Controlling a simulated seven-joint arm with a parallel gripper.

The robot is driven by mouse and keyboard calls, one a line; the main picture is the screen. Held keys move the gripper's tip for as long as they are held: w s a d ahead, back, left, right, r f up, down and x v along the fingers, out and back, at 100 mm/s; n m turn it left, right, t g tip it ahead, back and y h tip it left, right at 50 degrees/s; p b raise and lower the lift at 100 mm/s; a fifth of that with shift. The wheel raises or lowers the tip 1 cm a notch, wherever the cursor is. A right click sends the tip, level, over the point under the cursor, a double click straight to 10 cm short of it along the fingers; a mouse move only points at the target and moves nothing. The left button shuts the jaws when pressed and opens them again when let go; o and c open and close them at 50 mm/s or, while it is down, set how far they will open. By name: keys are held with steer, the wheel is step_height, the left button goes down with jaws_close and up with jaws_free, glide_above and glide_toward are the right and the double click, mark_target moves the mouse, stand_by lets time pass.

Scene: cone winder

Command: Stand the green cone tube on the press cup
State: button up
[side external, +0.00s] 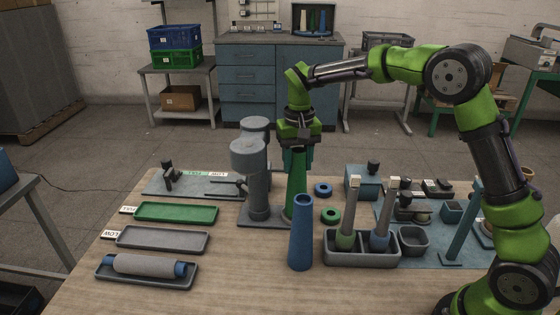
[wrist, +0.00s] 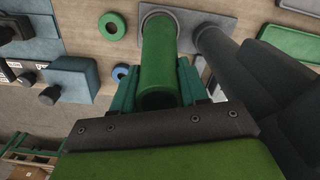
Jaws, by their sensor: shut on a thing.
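The green cone tube (side external: 298,185) is upright between the fingers of my gripper (side external: 298,160), just right of the grey press (side external: 256,180). In the wrist view, my gripper (wrist: 160,82) is shut around the tube (wrist: 160,50), with a teal finger on each side. The tube's far end is over the grey press base plate (wrist: 188,22). A grey round rim, seemingly the press cup (wrist: 146,9), shows around that end. I cannot tell whether the tube rests in the cup or hovers just above it.
A blue cone tube (side external: 301,235) stands on the table in front of the press. Right of it is a grey holder (side external: 362,253) with two upright tools. A blue ring (side external: 323,189) and a green ring (side external: 330,215) lie nearby. Green (side external: 175,212) and grey trays lie left.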

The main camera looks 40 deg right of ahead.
steer(key=shift+f, duration=0.2)
steer(key=shift+f, duration=0.35)
steer(key=o, duration=1.1)
step_height(320, 180, up, 17)
steer(key=shift+f, duration=0.1)
